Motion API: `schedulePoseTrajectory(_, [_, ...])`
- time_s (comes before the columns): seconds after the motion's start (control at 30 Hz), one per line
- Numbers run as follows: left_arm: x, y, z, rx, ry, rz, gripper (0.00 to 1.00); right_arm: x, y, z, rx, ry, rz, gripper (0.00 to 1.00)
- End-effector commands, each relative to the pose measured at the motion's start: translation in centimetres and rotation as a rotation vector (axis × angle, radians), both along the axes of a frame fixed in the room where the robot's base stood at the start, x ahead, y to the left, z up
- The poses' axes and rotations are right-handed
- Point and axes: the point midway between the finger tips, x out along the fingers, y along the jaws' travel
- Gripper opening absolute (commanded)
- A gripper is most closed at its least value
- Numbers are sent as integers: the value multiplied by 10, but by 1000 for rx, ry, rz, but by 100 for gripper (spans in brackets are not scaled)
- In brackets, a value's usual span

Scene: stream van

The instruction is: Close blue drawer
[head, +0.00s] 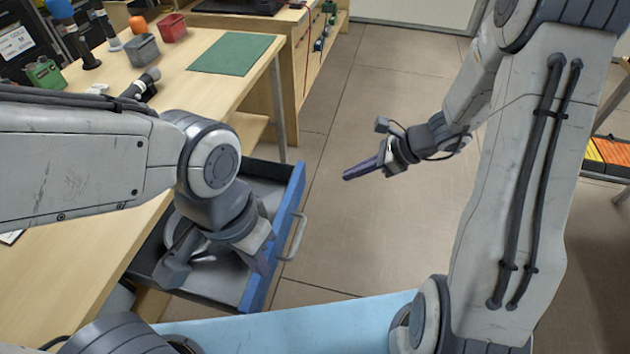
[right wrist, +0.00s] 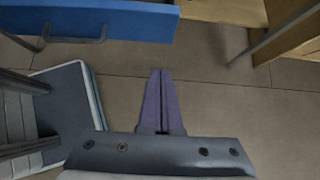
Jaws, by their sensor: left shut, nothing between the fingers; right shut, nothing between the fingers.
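The blue drawer (head: 289,215) stands pulled out from under the wooden workbench, its grey inside visible. Its grey bar handle (head: 295,238) is on the blue front panel. The panel (right wrist: 120,18) and handle (right wrist: 80,41) also show at the upper left of the right wrist view. My left gripper (head: 262,262) is over the open drawer, close behind its front; its fingertips are mostly hidden and I cannot tell whether it touches the drawer. My right gripper (head: 347,176) is shut and empty over the floor, to the right of the handle. Its closed purple fingers show in the right wrist view (right wrist: 160,75).
The workbench top holds a green mat (head: 232,54), a red bin (head: 172,28), a grey bin (head: 142,48) and tools. A second bench stands behind. The floor (head: 350,230) right of the drawer is clear. Orange and yellow items (head: 611,152) lie on a rack at the right edge.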

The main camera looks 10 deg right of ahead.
Motion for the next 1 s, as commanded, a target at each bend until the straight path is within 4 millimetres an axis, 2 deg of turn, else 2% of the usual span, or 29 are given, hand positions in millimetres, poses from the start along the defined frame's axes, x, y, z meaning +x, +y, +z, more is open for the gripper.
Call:
schedulePoseTrajectory(0.03, [0,0,-5,0,0,0,0,2,9,-12,2,4,6,0])
schedulePoseTrajectory(0.33, [0,0,-19,0,0,0,0,19,50,-56,-1,3,8,0])
schedulePoseTrajectory(0.43, [0,0,-16,0,0,0,0,26,66,-50,-1,-2,9,0])
schedulePoseTrajectory(0.6, [0,0,-15,0,0,0,0,32,80,-51,-3,-1,6,0])
schedulePoseTrajectory(1.0, [0,0,-15,0,0,0,0,34,84,-51,-1,-1,4,0])
